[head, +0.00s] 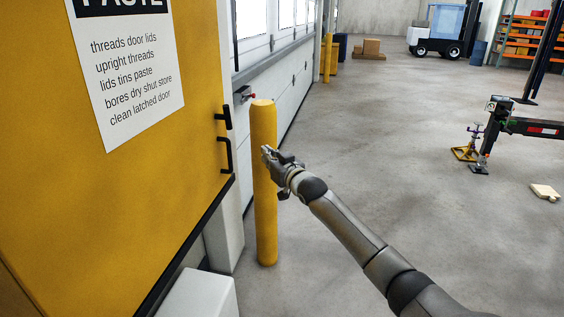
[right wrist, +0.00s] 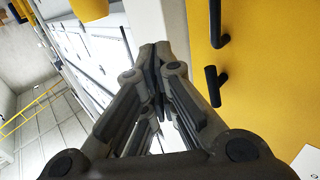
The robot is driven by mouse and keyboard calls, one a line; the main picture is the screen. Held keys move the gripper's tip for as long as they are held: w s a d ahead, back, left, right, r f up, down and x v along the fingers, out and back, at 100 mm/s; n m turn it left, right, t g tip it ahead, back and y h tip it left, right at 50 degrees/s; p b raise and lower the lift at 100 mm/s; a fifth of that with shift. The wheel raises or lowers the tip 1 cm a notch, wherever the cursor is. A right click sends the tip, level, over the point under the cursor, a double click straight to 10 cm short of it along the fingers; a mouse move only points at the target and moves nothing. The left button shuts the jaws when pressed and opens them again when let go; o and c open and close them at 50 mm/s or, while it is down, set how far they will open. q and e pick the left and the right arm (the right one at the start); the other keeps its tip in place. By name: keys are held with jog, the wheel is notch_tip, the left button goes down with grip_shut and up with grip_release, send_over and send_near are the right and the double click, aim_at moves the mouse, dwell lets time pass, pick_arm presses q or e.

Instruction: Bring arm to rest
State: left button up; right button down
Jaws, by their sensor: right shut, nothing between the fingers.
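My right arm (head: 365,243) reaches in from the lower right of the head view. Its gripper (head: 267,152) is in front of the yellow bollard in the picture, to the right of the yellow cabinet door (head: 150,190). In the right wrist view my right gripper (right wrist: 157,52) has its fingertips together with nothing between them. The black door handle (head: 224,153) and a black latch piece (head: 223,117) sit on the door's right edge. The handles also show in the right wrist view (right wrist: 215,87), to the right of the fingers and apart from them. My left gripper is not in view.
The yellow bollard (head: 263,220) stands beside the door. A white block (head: 205,295) is at the bottom. A jack stand (head: 467,150) and a trailer frame (head: 535,128) are at the right. Open concrete floor lies between.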

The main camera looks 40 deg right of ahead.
jog(key=s+d, duration=0.3)
jog(key=s, duration=0.1)
jog(key=s+a+f+g, duration=0.1)
jog(key=s+f+g, duration=0.15)
jog(key=f, duration=0.95)
jog(key=s+a+f+g, duration=0.15)
jog(key=s+f, duration=0.25)
jog(key=f, duration=0.8)
jog(key=s+a+f+g, duration=0.15)
jog(key=s+f, duration=0.25)
jog(key=f, duration=0.8)
jog(key=s+a+f+n+g, duration=0.1)
jog(key=s+a+f+g, duration=0.15)
jog(key=s+f, duration=0.6)
jog(key=s+a+f+g, duration=0.2)
jog(key=s+a+f, duration=0.1)
jog(key=s+f, duration=0.6)
jog(key=s+a+f+g, duration=0.2)
jog(key=s+a+f, duration=0.2)
jog(key=s, duration=0.7)
jog(key=s+a+f+n+g, duration=0.1)
jog(key=s+a+f, duration=0.4)
jog(key=s, duration=0.7)
jog(key=s+a+f+n+g+y, duration=0.1)
jog(key=s+a+f+g, duration=0.2)
jog(key=s, duration=0.9)
notch_tip(320, 180, down, 4)
jog(key=shift+s+a+f+g+b, duration=0.2)
jog(key=shift+a+g+b, duration=0.2)
jog(key=shift+a, duration=0.7)
